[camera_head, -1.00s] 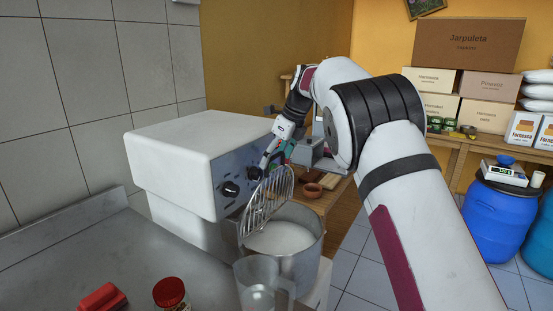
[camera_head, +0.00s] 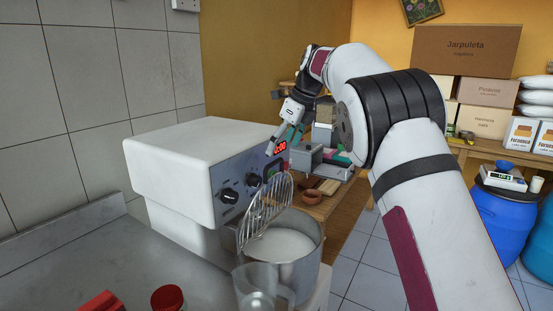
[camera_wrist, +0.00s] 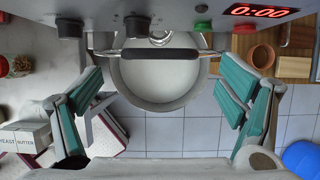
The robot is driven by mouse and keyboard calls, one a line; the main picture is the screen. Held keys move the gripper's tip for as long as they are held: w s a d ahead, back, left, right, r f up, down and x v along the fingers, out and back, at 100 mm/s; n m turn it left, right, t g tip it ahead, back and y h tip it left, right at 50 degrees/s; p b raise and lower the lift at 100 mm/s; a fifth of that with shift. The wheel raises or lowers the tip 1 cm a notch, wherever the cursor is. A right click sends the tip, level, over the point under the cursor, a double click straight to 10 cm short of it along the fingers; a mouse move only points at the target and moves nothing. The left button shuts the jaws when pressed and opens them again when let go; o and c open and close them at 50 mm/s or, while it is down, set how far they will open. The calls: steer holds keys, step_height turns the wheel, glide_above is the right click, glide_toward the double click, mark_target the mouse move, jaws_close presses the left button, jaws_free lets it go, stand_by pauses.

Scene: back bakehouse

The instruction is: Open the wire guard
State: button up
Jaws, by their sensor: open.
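The wire guard (camera_head: 266,208) is a curved metal grille that stands steeply tilted at the mixer side of the bowl, above the rim. In the wrist view, its dark handle bar (camera_wrist: 160,54) crosses the far part of the bowl. The steel bowl (camera_head: 305,254) holds white contents, and its top shows largely uncovered. The white mixer (camera_head: 185,160) stands behind it. My gripper (camera_head: 290,137) is open and empty, above and apart from the guard, by the mixer's front panel. Its teal fingers spread to both sides of the bowl in the wrist view (camera_wrist: 163,85).
A clear jug (camera_head: 263,288) stands close in front of the bowl. A red-lidded jar (camera_head: 168,298) and a red object (camera_head: 101,303) are on the steel counter (camera_head: 130,260). A wooden table with a clay pot (camera_head: 312,196) and a grey machine lies beyond.

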steer(key=v, duration=0.5)
steer(key=s+d+r+n+p, duration=0.1)
steer(key=s+d+r+n, duration=0.2)
steer(key=s, duration=0.5)
steer(key=s+d+r+n+h, duration=0.1)
steer(key=s+d+r+n, duration=0.1)
steer(key=s+n, duration=0.45)
steer(key=s+d+r+n+p, duration=0.1)
steer(key=s+d+r+n, duration=0.15)
steer(key=s, duration=0.65)
steer(key=s+d+f+n+h, duration=0.1)
steer(key=s+f+n, duration=0.3)
steer(key=s, duration=0.5)
steer(key=s+d+f+n+t+h+p, duration=0.1)
steer(key=s+f+n, duration=0.3)
steer(key=s, duration=0.4)
steer(key=s+d+f+n, duration=0.1)
steer(key=s+f+n, duration=0.4)
steer(key=s, duration=0.4)
steer(key=shift+s+f+h+p, duration=0.3)
steer(key=shift+s+f+h, duration=0.05)
steer(key=shift+f+h, duration=0.1)
